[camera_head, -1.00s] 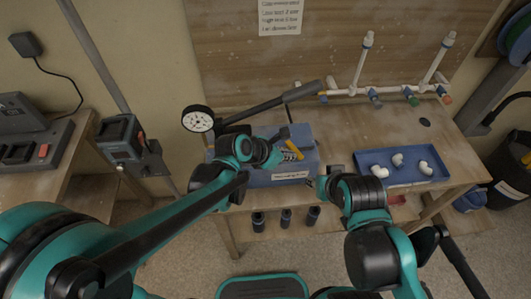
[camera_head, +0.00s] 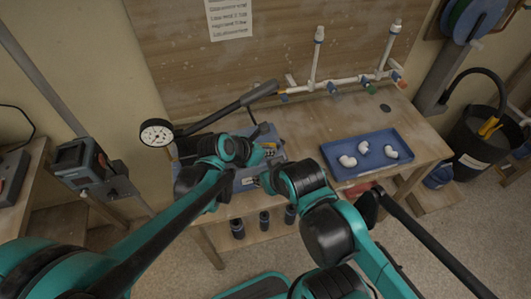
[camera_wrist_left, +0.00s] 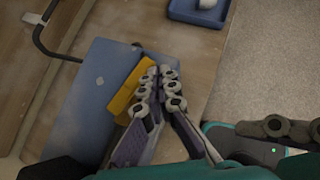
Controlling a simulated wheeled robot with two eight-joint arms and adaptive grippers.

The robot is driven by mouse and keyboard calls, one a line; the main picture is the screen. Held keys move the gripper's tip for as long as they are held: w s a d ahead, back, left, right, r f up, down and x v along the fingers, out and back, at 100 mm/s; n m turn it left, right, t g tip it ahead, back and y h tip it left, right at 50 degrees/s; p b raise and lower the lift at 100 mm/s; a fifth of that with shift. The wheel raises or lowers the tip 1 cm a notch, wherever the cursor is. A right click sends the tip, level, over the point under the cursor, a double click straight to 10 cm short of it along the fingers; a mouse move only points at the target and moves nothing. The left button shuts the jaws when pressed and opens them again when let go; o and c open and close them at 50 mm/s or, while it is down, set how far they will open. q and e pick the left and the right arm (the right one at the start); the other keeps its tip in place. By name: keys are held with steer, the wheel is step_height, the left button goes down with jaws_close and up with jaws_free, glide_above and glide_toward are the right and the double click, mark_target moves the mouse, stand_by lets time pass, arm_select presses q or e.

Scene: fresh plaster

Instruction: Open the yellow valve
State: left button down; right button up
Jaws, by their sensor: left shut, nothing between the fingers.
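The yellow valve, a flat yellow-orange lever (camera_wrist_left: 127,90), lies over the blue pump box (camera_wrist_left: 88,85) in the left wrist view. In the head view the lever is mostly hidden by my left gripper (camera_head: 270,150), which is over the box. In the left wrist view the gripper (camera_wrist_left: 161,73) is shut and empty, its fingers overlapping the lever's right edge. I cannot tell whether they touch it. My right gripper (camera_head: 262,182) is at the box's front right side, too small and covered to read.
The pump's round gauge (camera_head: 157,132) and long dark handle (camera_head: 235,107) rise behind the box. A blue tray (camera_head: 340,171) with white fittings sits to the right on the bench. White pipes with coloured taps (camera_head: 371,88) stand at the back.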

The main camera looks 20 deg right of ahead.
arm_select(q)
steer(key=shift+w+d, duration=0.25)
steer(key=shift+d, duration=0.15)
stand_by(0.4)
